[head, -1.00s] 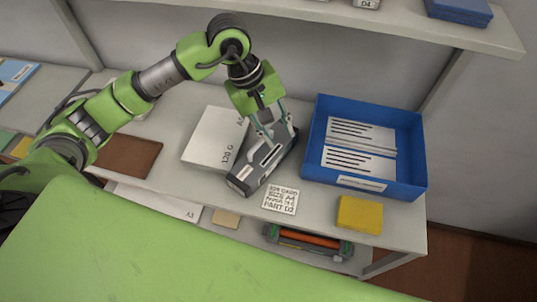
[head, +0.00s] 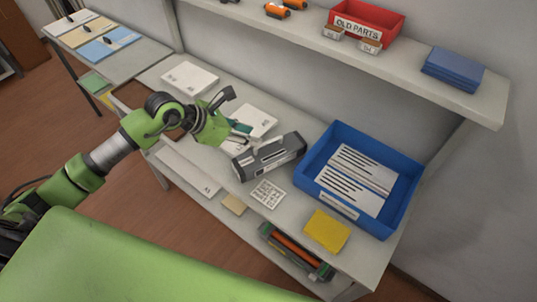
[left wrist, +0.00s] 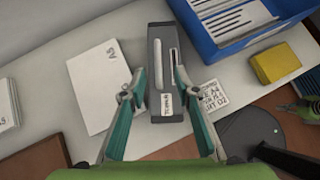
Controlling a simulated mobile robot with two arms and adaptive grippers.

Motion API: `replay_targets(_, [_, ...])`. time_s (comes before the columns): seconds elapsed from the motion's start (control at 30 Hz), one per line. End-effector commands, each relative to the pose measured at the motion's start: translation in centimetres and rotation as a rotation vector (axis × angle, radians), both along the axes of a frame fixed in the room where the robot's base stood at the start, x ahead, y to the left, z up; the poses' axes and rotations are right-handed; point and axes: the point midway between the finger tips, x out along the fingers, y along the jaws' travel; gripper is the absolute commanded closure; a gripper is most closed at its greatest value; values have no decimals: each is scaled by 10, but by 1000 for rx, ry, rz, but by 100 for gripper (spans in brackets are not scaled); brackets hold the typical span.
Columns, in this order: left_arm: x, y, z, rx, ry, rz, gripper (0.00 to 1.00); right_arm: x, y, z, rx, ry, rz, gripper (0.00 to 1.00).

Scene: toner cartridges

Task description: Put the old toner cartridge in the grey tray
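A dark grey toner cartridge (head: 269,157) lies on the worktop, left of the blue tray. In the left wrist view the cartridge (left wrist: 165,70) shows a pale strip and a small white label, partly unreadable. My left gripper (head: 242,133) is at the cartridge's left end; its fingers are spread and hold nothing. In the left wrist view the left gripper (left wrist: 157,78) has the cartridge lying ahead of and between its fingertips. A second cartridge with an orange drum (head: 296,250) lies on the lower shelf. I see no grey tray.
The blue tray (head: 408,217) holds printed sheets. A yellow block (head: 327,231) and a printed card (head: 267,194) lie near the worktop's front edge. White paper packs (head: 190,78) lie behind my arm. A red "OLD PARTS" bin (head: 379,22) stands on the upper shelf.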

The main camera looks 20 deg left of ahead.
Motion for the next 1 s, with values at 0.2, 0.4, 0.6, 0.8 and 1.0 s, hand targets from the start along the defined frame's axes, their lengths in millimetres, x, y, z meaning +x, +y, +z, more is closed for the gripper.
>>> replay_targets(0.2, [20, -18, -24, -2, 1, -1, 71, -1, 1, 11, 2, 0, 1, 100])
replay_targets(0.4, [26, -23, -35, 3, 0, -4, 71, -1, -10, 13, -12, 2, 0, 100])
replay_targets(0.6, [36, -28, -49, 0, 3, -1, 71, -1, -14, 24, -17, 1, -3, 100])
replay_targets(0.8, [48, -36, -68, 1, 1, -3, 71, -1, -14, 31, -17, 1, -3, 100])
replay_targets(1.0, [53, -40, -76, 4, -1, -4, 71, -1, -12, 32, -15, 2, -2, 100])
